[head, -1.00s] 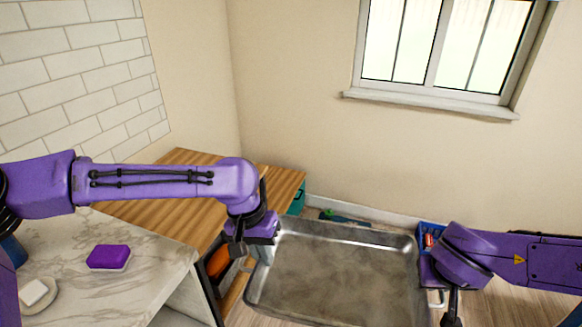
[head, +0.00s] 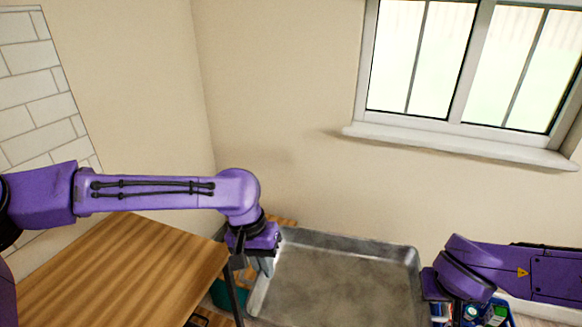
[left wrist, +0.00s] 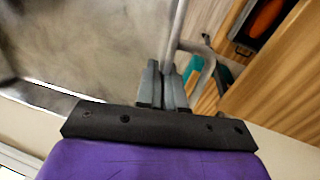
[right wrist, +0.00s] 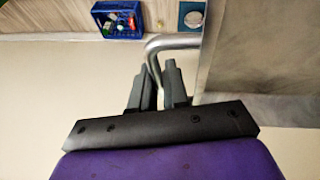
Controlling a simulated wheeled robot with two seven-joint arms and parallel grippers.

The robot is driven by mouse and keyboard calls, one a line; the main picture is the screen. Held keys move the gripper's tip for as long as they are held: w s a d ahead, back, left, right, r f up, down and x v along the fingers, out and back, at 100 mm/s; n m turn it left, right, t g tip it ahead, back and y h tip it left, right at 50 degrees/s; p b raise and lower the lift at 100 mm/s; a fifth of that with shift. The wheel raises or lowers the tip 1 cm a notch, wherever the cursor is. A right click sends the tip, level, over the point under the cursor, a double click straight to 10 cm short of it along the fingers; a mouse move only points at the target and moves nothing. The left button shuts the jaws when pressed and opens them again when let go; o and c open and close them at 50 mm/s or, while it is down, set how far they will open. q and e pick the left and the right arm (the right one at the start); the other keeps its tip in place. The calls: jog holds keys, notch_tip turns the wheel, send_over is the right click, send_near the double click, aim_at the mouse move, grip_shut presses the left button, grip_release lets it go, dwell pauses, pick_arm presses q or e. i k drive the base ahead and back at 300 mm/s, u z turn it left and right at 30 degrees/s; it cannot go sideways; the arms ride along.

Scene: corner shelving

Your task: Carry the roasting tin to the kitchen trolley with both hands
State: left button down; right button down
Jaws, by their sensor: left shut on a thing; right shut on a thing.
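The grey metal roasting tin (head: 335,278) hangs between my two arms in the head view, over the floor. Its near edge is cut off by the frame. My left gripper (head: 262,262) is at the tin's left side. In the left wrist view its fingers (left wrist: 166,85) are shut on the tin's handle at the rim. My right gripper (head: 436,296) is at the tin's right side, its fingers mostly hidden in the head view. In the right wrist view its fingers (right wrist: 158,88) are shut on the bent handle beside the tin's wall (right wrist: 255,55). No trolley is recognisable.
A wooden worktop (head: 120,268) stands at the left, close to my left arm. A blue crate (head: 497,312) with several items sits on the floor at the lower right; it also shows in the right wrist view (right wrist: 117,20). A wall with a window (head: 465,65) is ahead.

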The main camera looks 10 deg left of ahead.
aim_at(104, 289)
jog(key=i, duration=1.1)
jog(key=u, duration=2.7)
jog(key=i, duration=0.5)
jog(key=u, duration=0.1)
